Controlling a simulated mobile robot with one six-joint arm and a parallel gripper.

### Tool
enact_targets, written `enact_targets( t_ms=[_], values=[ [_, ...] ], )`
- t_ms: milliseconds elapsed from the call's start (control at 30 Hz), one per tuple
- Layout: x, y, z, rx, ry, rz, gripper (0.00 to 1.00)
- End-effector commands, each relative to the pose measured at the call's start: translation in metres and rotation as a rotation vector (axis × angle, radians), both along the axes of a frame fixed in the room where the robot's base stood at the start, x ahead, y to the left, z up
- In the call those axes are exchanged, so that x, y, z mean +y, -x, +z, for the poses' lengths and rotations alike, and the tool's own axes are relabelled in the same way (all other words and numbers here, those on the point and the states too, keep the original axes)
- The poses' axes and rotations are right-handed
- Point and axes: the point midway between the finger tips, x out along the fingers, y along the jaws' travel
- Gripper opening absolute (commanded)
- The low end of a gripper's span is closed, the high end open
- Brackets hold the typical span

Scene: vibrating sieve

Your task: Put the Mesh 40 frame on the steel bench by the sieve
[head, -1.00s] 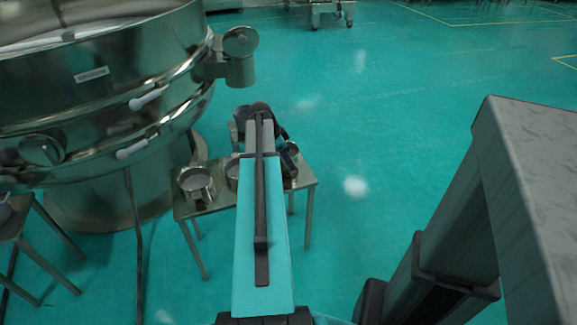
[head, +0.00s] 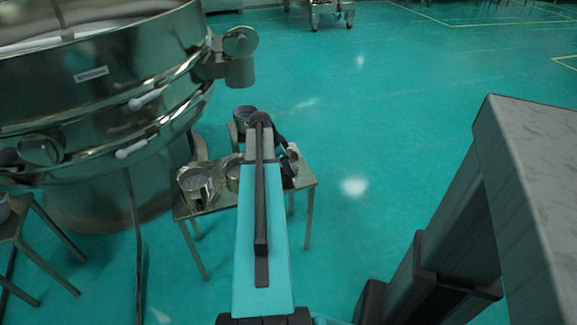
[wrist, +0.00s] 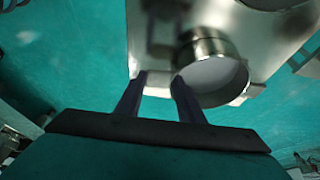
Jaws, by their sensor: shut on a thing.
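In the wrist view, my gripper (wrist: 159,77) has its two dark fingers a little apart, and the right finger meets the near rim of a round steel frame (wrist: 207,46) with a pale mesh face. I take this frame as the thing held; no mesh number is readable, and the exact grip is unclear. The steel bench (wrist: 152,78) lies behind it, and whether they touch is unclear. In the head view, my arm hides most of the gripper and part of the steel bench (head: 218,201).
The large sieve (head: 95,105) stands left of the bench, its spout (head: 238,68) reaching towards it. A second small table (head: 18,222) is at the left edge.

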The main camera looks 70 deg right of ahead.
Motion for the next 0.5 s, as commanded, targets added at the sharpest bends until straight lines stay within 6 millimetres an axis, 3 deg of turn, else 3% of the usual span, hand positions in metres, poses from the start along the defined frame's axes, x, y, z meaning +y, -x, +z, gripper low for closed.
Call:
enact_targets(
  t_ms=[33, 133, 500],
  values=[
    [0.0003, 0.0001, -0.0006, 0.0, -0.002, 0.001, 0.4],
    [0.0003, 0.0, -0.0005, 0.0, -0.002, 0.001, 0.53],
    [0.0007, -0.0008, 0.0017, 0.0, 0.0, 0.001, 0.53]
  ],
)
